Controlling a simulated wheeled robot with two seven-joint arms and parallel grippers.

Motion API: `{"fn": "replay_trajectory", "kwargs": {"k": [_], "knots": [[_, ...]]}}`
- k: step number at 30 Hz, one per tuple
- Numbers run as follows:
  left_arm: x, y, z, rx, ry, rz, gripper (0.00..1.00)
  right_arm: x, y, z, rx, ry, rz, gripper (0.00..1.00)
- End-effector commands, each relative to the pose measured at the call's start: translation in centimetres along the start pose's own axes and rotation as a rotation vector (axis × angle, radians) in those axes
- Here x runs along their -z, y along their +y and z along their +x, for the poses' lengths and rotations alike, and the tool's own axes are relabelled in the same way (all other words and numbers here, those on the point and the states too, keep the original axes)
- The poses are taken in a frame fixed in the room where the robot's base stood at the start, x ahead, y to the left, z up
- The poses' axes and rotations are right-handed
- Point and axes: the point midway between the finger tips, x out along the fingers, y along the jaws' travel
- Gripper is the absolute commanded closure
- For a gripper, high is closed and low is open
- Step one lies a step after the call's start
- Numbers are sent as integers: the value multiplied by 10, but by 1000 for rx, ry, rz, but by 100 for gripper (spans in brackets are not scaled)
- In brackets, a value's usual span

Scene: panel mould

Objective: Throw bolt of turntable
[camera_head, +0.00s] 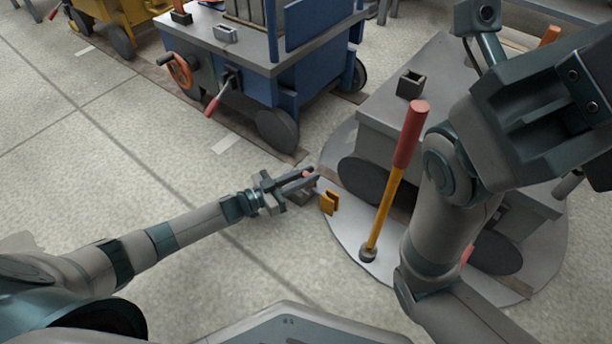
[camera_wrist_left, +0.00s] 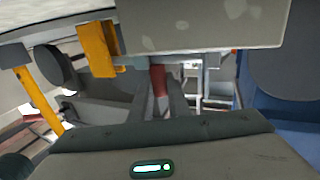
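The turntable (camera_head: 345,225) is a grey disc set in the floor, with a grey cart (camera_head: 385,125) standing on it. A small red handle (camera_head: 308,174), apparently the bolt's, is at the disc's left edge; it also shows in the left wrist view (camera_wrist_left: 158,80). My left gripper (camera_head: 303,180) has its fingers close on both sides of this handle and appears shut on it. A yellow bracket (camera_head: 328,203) stands just right of the fingers; the left wrist view shows it too (camera_wrist_left: 98,48). My right arm fills the right side; its fingertips cannot be made out.
A lever with a red grip and yellow shaft (camera_head: 385,205) stands up from the turntable, right of the bracket. A blue cart (camera_head: 290,70) with a red-handled lever stands beyond my left gripper, and a yellow cart (camera_head: 135,15) is farther left. The floor at left is clear.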

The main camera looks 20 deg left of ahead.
Motion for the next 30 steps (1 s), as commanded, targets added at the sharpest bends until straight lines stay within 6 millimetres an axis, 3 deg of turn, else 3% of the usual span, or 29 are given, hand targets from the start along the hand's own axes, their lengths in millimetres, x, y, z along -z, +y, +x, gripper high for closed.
{"fn": "replay_trajectory", "kwargs": {"k": [7, 15, 24, 25, 27, 30], "knots": [[0, -5, -2, 1, -1, 1, 100, -1, 1, -2, -5, -8, -1, 63], [-1, -47, -20, 3, -2, 2, 100, -1, 1, -6, -9, -15, -1, 63], [0, -53, -22, 5, -2, 1, 100, 0, 0, -3, 0, -4, 1, 63], [0, -53, -22, 6, -2, 1, 82, 0, -1, -2, 2, -3, 1, 63], [0, -54, -22, 6, -2, 1, 65, 0, -1, -1, 4, 0, 2, 63], [0, -52, -22, 4, -1, 1, 65, 0, -1, -1, 4, 1, 2, 63]]}}
